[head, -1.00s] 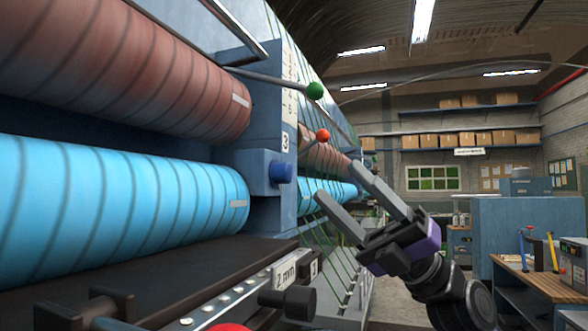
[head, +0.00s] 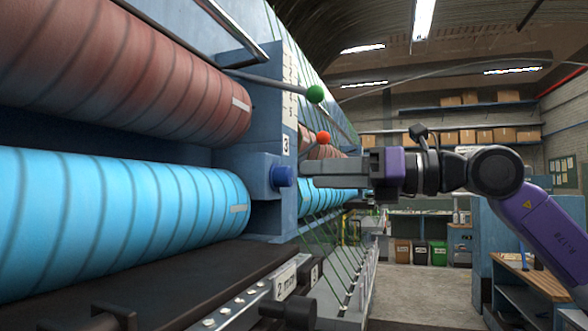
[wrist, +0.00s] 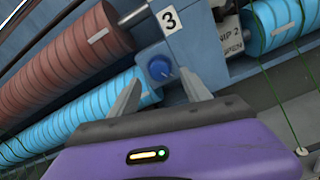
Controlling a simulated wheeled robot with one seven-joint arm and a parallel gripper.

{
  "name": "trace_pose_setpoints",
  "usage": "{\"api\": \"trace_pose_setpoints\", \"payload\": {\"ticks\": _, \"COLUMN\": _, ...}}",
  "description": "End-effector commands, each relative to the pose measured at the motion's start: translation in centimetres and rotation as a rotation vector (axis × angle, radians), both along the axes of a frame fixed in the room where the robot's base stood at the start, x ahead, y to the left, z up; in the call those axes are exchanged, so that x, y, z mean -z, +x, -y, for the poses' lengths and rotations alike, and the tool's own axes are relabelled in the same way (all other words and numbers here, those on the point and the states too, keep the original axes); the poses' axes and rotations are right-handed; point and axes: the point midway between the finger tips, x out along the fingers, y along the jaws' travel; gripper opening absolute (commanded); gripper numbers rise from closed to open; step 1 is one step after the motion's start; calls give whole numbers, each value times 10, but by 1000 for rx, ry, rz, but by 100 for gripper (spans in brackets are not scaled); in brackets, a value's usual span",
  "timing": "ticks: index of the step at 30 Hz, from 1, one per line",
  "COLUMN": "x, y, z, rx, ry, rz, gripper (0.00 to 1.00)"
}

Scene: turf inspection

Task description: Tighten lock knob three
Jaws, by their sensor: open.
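The blue knob (head: 282,176) sticks out of a blue housing on the machine's side frame, just below a white plate marked 3 (head: 286,144). In the wrist view the blue knob (wrist: 159,68) lies ahead, between the two fingertips. My gripper (head: 304,175) points left at the knob from the right, nearly level with it. The fingers are apart with nothing between them; in the wrist view my gripper (wrist: 160,82) appears not to touch the knob. Whether the tips reach beside the knob is hard to tell.
A red-brown roll (head: 130,70) and a light-blue roll (head: 120,205) lie left of the frame. A black knob (head: 290,303) sits below by a 2 mm scale. Taut green threads run close behind. The aisle right is clear.

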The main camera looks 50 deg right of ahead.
Motion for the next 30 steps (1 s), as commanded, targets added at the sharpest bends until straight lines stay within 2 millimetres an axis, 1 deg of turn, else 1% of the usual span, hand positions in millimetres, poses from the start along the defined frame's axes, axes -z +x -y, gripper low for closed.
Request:
{"api": "trace_pose_setpoints", "payload": {"ticks": 1, "x": -3, "y": 9, "z": -4, "rx": -2, "ry": -1, "rz": -1, "gripper": 56}}
{"api": "trace_pose_setpoints", "payload": {"ticks": 3, "x": -3, "y": 19, "z": -8, "rx": -3, "ry": 0, "rz": -1, "gripper": 56}}
{"api": "trace_pose_setpoints", "payload": {"ticks": 9, "x": -2, "y": 42, "z": -16, "rx": -2, "ry": 0, "rz": 0, "gripper": 56}}
{"api": "trace_pose_setpoints", "payload": {"ticks": 14, "x": -1, "y": 50, "z": -18, "rx": -1, "ry": 1, "rz": 1, "gripper": 56}}
{"api": "trace_pose_setpoints", "payload": {"ticks": 21, "x": 0, "y": 50, "z": -18, "rx": -1, "ry": 1, "rz": 1, "gripper": 56}}
{"api": "trace_pose_setpoints", "payload": {"ticks": 23, "x": 0, "y": 50, "z": -19, "rx": -1, "ry": 1, "rz": 1, "gripper": 46}}
{"api": "trace_pose_setpoints", "payload": {"ticks": 24, "x": 0, "y": 50, "z": -19, "rx": -1, "ry": 1, "rz": 1, "gripper": 38}}
{"api": "trace_pose_setpoints", "payload": {"ticks": 30, "x": 0, "y": 50, "z": -18, "rx": -1, "ry": 1, "rz": 1, "gripper": 0}}
